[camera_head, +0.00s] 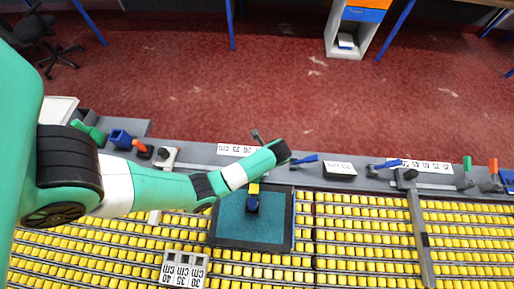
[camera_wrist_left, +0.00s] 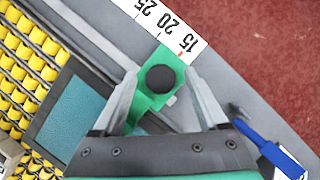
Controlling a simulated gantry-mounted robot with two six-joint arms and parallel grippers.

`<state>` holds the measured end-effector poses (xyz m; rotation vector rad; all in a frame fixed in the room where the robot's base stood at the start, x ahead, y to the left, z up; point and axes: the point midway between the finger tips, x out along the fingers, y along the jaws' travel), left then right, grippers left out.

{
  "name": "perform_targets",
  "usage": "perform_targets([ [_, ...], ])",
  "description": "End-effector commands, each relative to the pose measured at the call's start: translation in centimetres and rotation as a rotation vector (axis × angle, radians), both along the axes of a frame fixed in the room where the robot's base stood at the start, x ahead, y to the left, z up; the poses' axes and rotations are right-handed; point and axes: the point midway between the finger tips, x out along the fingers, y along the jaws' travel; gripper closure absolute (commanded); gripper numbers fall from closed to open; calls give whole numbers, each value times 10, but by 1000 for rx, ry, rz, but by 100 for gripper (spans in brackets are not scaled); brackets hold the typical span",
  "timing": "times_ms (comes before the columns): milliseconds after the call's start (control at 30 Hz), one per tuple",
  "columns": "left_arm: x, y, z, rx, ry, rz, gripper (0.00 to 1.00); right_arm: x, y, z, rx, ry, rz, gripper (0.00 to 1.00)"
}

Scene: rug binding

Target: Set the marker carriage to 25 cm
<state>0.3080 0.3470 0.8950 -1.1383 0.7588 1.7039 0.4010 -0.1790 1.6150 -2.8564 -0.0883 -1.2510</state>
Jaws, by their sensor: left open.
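The marker carriage (camera_wrist_left: 150,103) is a green block with a round black knob (camera_wrist_left: 160,79) in the left wrist view. A small red mark at its edge is near the 15 on the white scale (camera_wrist_left: 160,22), which also reads 20 and 25. My left gripper (camera_wrist_left: 163,80) is open, with one finger on each side of the knob; I cannot tell whether they touch it. In the head view the scale (camera_head: 238,150) lies on the grey rail, and my left arm's dark end (camera_head: 280,151) covers the carriage. My right gripper is not in view.
A blue handle (camera_head: 305,160) lies just right of my gripper. A teal pad (camera_head: 232,225) sits on the yellow-roller table in front. Other scales (camera_head: 420,166) and a green handle (camera_head: 467,168) stand along the rail to the right.

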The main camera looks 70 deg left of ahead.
Motion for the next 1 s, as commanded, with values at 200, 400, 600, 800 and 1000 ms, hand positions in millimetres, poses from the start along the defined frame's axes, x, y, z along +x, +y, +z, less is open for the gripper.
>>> perform_targets([
  [200,-2,5,-13,0,-1,-1,24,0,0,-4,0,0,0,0],
  [400,-2,5,-12,0,-1,-1,28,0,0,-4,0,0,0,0],
  [600,-2,5,-12,0,-1,0,64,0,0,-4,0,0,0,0],
  [800,-2,5,-12,0,-1,0,100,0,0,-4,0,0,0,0],
  [1000,-2,5,-12,0,-1,0,100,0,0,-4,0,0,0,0],
])
